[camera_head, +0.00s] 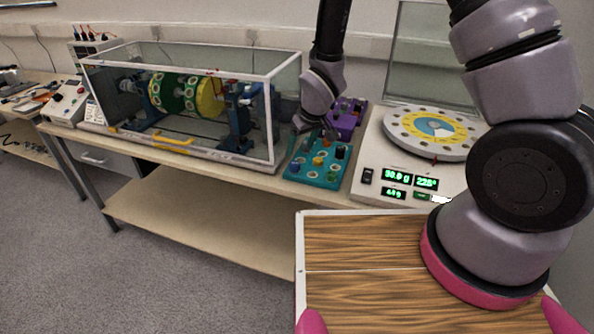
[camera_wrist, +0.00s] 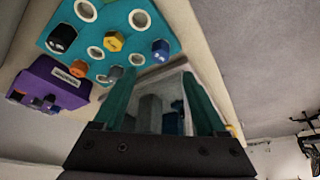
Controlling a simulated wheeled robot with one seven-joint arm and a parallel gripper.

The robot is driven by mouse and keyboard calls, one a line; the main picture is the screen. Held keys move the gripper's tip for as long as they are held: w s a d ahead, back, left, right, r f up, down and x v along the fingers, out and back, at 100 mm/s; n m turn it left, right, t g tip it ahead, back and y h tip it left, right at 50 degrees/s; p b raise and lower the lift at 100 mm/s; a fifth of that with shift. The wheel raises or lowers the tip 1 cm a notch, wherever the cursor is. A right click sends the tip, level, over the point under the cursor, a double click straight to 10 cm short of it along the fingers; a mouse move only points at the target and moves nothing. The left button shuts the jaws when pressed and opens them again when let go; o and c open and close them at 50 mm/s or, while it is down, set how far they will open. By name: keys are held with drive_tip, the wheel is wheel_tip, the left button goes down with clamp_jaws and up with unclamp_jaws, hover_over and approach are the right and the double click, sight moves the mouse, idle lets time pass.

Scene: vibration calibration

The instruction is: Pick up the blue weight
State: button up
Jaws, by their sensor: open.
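The blue weight (camera_head: 294,167) sits in the left front part of the teal tray (camera_head: 331,181). In the wrist view the blue weight (camera_wrist: 160,49) stands near the tray's right edge, beyond my fingertips. My gripper (camera_wrist: 160,79) is open, with its two green fingers apart. No weight is clearly held between them; the grey and blue shapes seen there look like background. In the head view my gripper (camera_head: 297,140) hangs by the tray's left back edge, partly hidden by the arm. A yellow weight (camera_wrist: 113,42) and a black weight (camera_wrist: 62,38) stand in the tray too.
A purple holder (camera_head: 345,124) stands behind the tray. A clear-walled case (camera_head: 270,120) with a rotor stands close on the left. A balance with a round dial (camera_head: 432,130) and green displays is on the right. A grey weight (camera_wrist: 115,73) and an orange one (camera_wrist: 78,68) are nearby.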

sight(295, 164)
drive_tip(key=x, duration=0.8)
drive_tip(key=shift+s+f, duration=0.1)
drive_tip(key=shift+f, duration=0.35)
clamp_jaws()
